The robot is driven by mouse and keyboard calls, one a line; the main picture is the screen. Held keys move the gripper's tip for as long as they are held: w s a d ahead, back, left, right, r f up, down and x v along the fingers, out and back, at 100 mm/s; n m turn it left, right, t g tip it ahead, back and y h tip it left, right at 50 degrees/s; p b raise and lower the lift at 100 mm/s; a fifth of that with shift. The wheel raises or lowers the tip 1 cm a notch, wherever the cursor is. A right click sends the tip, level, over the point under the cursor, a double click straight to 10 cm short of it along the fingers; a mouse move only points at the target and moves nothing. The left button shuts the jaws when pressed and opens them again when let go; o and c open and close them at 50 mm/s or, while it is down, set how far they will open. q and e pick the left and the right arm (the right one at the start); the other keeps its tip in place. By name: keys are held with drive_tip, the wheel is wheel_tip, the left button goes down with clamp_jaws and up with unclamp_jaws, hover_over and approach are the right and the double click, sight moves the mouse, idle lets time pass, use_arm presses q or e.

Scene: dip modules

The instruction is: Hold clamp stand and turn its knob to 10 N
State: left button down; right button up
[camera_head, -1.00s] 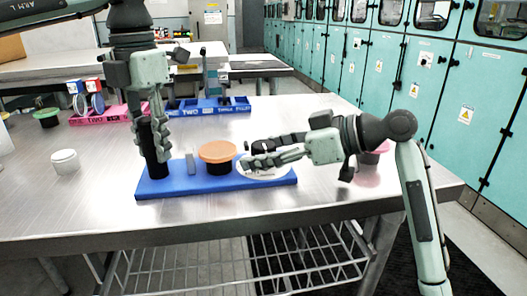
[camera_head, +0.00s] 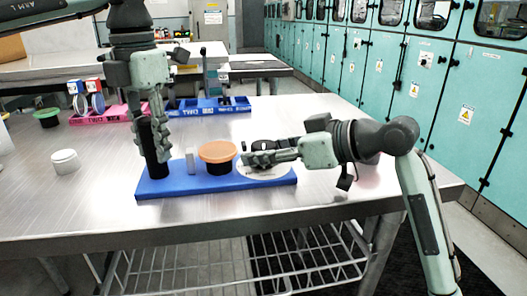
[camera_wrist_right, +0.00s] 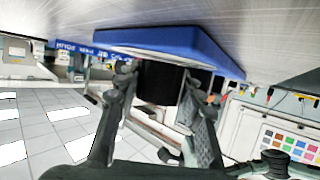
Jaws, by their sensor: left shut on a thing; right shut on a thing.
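A pale disc (camera_head: 262,173) lies right of the knob. My left gripper (camera_head: 157,142) points down and is shut on the dark post. My right gripper (camera_head: 246,160) reaches in from the right, low beside the knob. The orange top is hidden there.
A small white lidded jar (camera_head: 65,161) stands left of the stand. Pink (camera_head: 110,117) and blue (camera_head: 210,105) racks and a green-topped container (camera_head: 47,117) are further back.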

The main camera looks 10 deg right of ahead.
drive_tip(key=m+t+h, duration=0.2)
drive_tip(key=m+h, duration=0.1)
drive_tip(key=m, duration=0.1)
drive_tip(key=shift+t+h, duration=0.3)
drive_tip(key=shift+h, duration=0.1)
drive_tip(key=shift+m+t+h, duration=0.6)
drive_tip(key=shift+m+h, duration=0.8)
drive_tip(key=shift+h, duration=0.1)
drive_tip(key=o, duration=1.2)
drive_tip(key=shift+d, duration=0.1)
